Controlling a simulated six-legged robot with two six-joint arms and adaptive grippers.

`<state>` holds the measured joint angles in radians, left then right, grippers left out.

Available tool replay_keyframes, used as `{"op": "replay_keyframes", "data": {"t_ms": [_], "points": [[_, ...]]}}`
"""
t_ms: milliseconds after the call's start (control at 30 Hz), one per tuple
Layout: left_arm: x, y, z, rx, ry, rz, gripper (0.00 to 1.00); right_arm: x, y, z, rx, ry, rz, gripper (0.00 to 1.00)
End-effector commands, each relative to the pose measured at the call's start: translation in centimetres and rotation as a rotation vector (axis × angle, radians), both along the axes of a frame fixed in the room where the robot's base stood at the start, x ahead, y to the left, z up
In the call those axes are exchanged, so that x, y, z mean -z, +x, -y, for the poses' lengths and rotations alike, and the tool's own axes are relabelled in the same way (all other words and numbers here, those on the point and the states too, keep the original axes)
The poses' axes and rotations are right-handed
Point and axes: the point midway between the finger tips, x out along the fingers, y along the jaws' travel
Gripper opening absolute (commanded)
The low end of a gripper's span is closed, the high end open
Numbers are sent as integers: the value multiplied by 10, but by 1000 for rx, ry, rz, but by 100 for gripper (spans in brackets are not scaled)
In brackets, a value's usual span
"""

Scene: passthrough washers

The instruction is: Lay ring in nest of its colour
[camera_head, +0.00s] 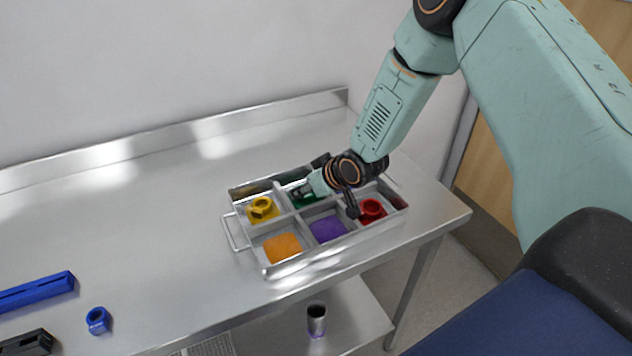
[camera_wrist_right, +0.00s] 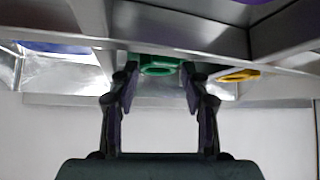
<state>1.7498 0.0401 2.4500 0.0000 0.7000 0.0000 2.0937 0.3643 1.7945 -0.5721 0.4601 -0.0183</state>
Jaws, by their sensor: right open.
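A silver tray (camera_head: 229,222) with coloured compartments stands at the right of the metal table. A yellow ring (camera_head: 262,208) lies in its yellow compartment and a red ring (camera_head: 372,209) in its red one. The orange (camera_head: 283,247) and purple (camera_head: 328,229) compartments are empty. My right gripper (camera_wrist_right: 160,84) is open at the tray's green compartment (camera_head: 309,201). In the wrist view a green ring (camera_wrist_right: 158,66) shows between its fingertips, with clear gaps beside it. The arm hides part of that compartment in the head view. A blue ring (camera_head: 97,320) stands on the table at lower left.
A blue bar (camera_head: 38,291) and a black block (camera_head: 28,344) lie at the table's left. A metal cup (camera_head: 317,319) stands on the lower shelf. A raised rim (camera_head: 215,128) runs along the back. The table's middle is clear.

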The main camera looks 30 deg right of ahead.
Motion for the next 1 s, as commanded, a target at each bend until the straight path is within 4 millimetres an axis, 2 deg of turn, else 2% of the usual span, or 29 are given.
{"op": "replay_keyframes", "data": {"t_ms": [300, 500, 700, 1000], "points": [[-15, 0, 0, 0, 0, 0, 72, -47, -41, 10, 5, 10, 3, 47], [-30, 0, 0, 0, 0, 0, 72, -70, -63, 15, 5, 8, 1, 47], [-41, 0, 0, 0, 0, 0, 72, -82, -76, 19, 3, 5, 1, 47], [-43, 0, 0, 0, 0, 0, 72, -83, -80, 19, 1, 2, 0, 47]]}}
